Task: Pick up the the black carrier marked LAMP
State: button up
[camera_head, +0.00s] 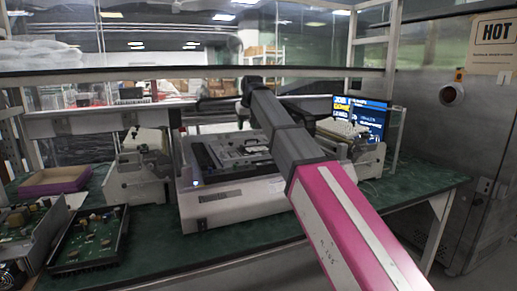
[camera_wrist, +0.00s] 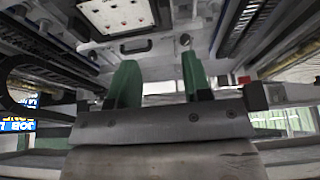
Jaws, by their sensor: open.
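My gripper (camera_wrist: 158,60) is open in the wrist view, its two green fingers apart with nothing held between them. Beyond the fingertips lies a pale machine bed. A black-framed part with a light, dotted face (camera_wrist: 118,14) shows at the top edge of that view, partly cut off. I can read no LAMP marking in either view, so I cannot tell whether this part is the carrier. In the head view my arm reaches over the large white bench machine (camera_head: 232,200), whose top holds dark and grey parts. The gripper's fingers are not clear there.
The machine stands on a green bench (camera_head: 150,245). Smaller devices flank it, one on the left (camera_head: 138,175). A lit monitor (camera_head: 365,115) is behind at right. Open circuit-board trays (camera_head: 90,240) and a purple-rimmed tray (camera_head: 55,180) are at left. Dark rails (camera_wrist: 245,25) border the bed.

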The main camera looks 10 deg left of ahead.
send_over(242, 146)
jog(key=d, duration=0.2)
jog(key=f, duration=0.4)
jog(key=shift+s+a+f, duration=0.15)
jog(key=shift+s+f, duration=0.2)
jog(key=shift+f, duration=0.05)
jog(key=shift+s+a+x, duration=0.15)
jog(key=shift+x, duration=1.2)
jog(key=shift+s+a+x, duration=0.1)
jog(key=shift+a+x, duration=0.05)
jog(key=shift+x, duration=1.2)
jog(key=c, duration=0.8)
